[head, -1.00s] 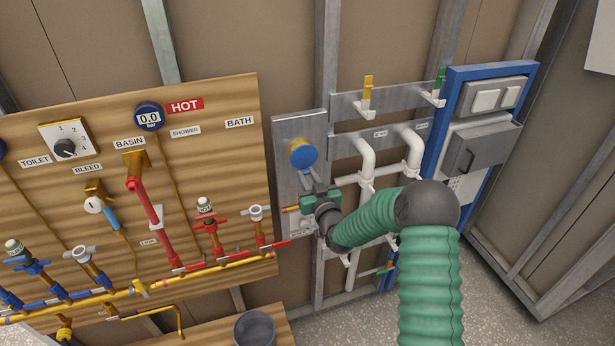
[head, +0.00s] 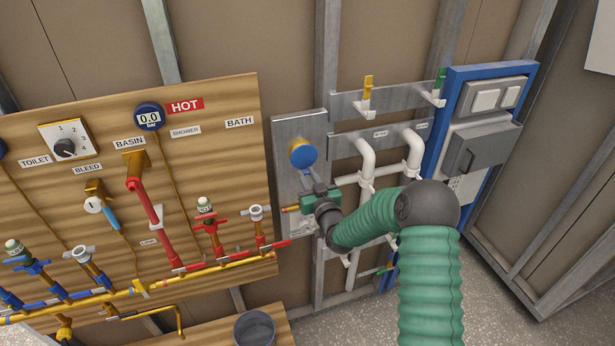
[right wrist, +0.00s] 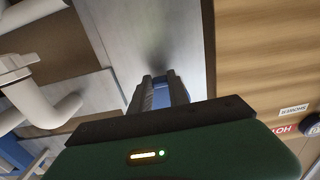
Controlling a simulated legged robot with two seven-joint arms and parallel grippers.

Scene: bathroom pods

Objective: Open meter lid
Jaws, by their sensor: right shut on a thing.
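The meter is on a grey metal plate (head: 287,131) right of the wooden board in the head view. Its round blue lid (head: 304,158) faces me, with a brass-coloured edge showing at its upper left. My right gripper (head: 308,180) is just below the lid, its green body hiding part of the plate. In the right wrist view, the dark fingers (right wrist: 160,88) are close together with a blue part of the lid (right wrist: 163,92) between them, so the gripper is shut on the lid. Most of the lid is hidden there. My left gripper is not in view.
The wooden board (head: 215,100) on the left carries valves, pipes and a gauge (head: 149,116). White pipes (head: 367,160) stand close to the right of the plate. A blue-framed panel with a grey box (head: 480,148) is further right. A dark cup (head: 255,330) is below.

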